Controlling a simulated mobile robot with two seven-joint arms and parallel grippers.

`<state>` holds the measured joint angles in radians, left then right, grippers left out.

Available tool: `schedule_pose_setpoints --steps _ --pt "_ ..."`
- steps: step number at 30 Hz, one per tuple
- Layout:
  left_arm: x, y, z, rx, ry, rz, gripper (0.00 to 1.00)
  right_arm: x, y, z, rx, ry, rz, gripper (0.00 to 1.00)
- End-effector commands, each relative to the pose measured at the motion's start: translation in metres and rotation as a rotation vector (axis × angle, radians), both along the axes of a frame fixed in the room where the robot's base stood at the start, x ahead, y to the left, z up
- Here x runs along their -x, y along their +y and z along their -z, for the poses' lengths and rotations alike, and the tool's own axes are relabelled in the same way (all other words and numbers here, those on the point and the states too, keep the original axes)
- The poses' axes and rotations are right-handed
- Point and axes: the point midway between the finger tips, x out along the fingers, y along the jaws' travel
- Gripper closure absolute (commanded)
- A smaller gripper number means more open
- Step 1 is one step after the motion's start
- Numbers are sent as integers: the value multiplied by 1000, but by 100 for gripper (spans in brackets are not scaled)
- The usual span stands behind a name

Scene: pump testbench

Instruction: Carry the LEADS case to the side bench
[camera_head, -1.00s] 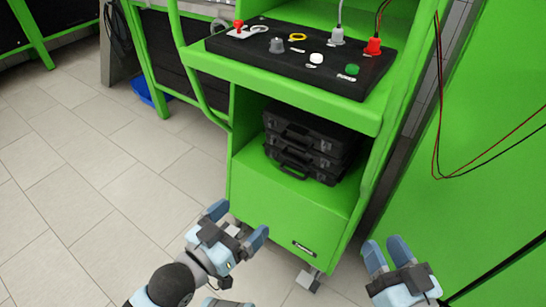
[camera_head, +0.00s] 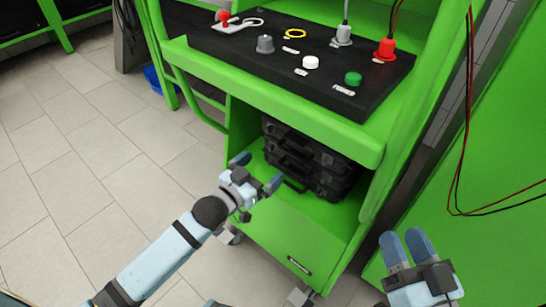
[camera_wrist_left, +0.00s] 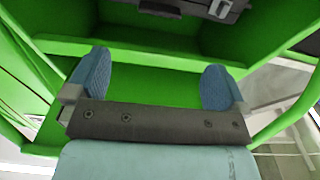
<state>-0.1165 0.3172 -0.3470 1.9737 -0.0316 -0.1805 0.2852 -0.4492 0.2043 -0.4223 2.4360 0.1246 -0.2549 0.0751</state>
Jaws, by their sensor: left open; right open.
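Black cases (camera_head: 308,165) are stacked in the open shelf of the green cart, with a handle facing out at the lower left. No LEADS label can be read, so I cannot tell which case it is. My left gripper (camera_head: 257,172) is open and empty in front of the shelf opening, a little left of the stack. In the left wrist view my left gripper (camera_wrist_left: 160,80) has its fingers wide apart, and part of a black case (camera_wrist_left: 180,8) shows at the top. My right gripper (camera_head: 408,250) is open and empty at the lower right, away from the cases.
A black control panel (camera_head: 300,75) with knobs and plugs sits above the shelf. The green cart (camera_head: 315,238) has a drawer front below. Red and black cables (camera_head: 462,150) hang at the right. Tiled floor (camera_head: 70,180) is clear at the left.

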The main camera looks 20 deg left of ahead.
Motion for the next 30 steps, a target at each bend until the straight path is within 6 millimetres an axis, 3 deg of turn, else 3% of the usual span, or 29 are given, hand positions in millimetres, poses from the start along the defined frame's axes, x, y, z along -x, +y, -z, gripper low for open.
schedule_pose_setpoints --steps 18,24,30 --pt "-101 -42 2 0 -1 1 0 -2 4 54 77 142 -50 57" --pt "-118 -49 1 1 0 0 0 -1 5 62 93 169 -59 57" --pt "-122 -50 0 1 0 0 0 -1 5 64 98 179 -63 57"
